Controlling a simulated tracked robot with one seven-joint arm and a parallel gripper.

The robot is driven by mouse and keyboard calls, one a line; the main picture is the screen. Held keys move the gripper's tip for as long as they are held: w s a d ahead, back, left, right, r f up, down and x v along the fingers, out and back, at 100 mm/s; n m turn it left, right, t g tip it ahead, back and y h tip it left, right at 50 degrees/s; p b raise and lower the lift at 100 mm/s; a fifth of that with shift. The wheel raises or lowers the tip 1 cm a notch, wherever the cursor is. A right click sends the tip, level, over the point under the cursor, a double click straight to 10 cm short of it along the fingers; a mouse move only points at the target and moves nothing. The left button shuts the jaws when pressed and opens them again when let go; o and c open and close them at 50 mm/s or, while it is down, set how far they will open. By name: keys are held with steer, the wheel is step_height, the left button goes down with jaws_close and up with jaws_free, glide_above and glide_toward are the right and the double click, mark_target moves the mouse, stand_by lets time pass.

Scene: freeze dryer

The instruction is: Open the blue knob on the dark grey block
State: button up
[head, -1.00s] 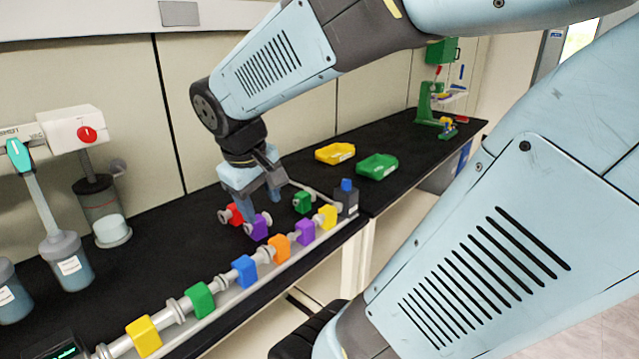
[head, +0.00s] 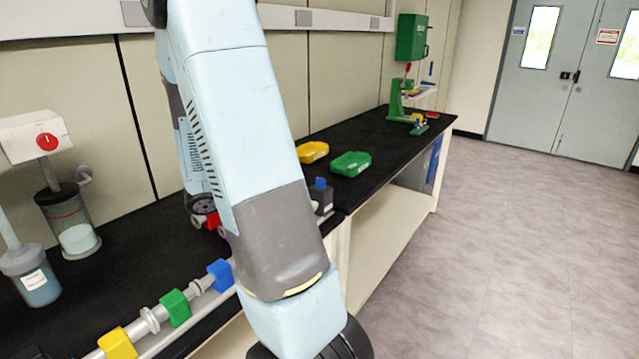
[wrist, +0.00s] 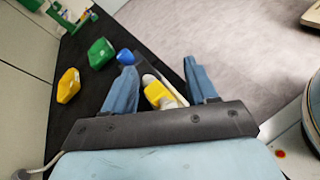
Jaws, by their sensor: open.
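The dark grey block (head: 323,202) with the blue knob (head: 320,183) on top stands at the far end of the pipe line, near the bench edge, just right of my arm in the head view. In the wrist view the blue knob (wrist: 125,56) shows just beyond the tip of the left finger; the block under it is hard to make out. My gripper (wrist: 159,68) is open, with a yellow valve block (wrist: 158,95) on the pipe visible between its fingers. Whether they touch it I cannot tell. The head view hides my gripper behind my arm.
A green tray (head: 351,164) and a yellow tray (head: 312,152) lie beyond the block. Yellow (head: 117,344), green (head: 175,308) and blue (head: 220,274) valve blocks line the pipe at the front. Open floor (head: 500,250) lies right of the bench.

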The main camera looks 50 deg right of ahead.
mark_target(317, 183)
steer(key=w+d+f+n+t+h, duration=0.3)
steer(key=w+d+f+n+h, duration=0.1)
steer(key=w+f+n, duration=0.15)
steer(key=shift+n, duration=0.45)
steer(key=d, duration=0.4)
steer(key=s+d, duration=0.1)
steer(key=d, duration=0.9)
steer(key=shift+s+r, duration=0.2)
steer(key=shift+s, duration=0.2)
steer(key=shift+c, duration=0.5)
steer(key=c, duration=0.7)
steer(key=shift+a, duration=0.1)
steer(key=shift+c, duration=0.6)
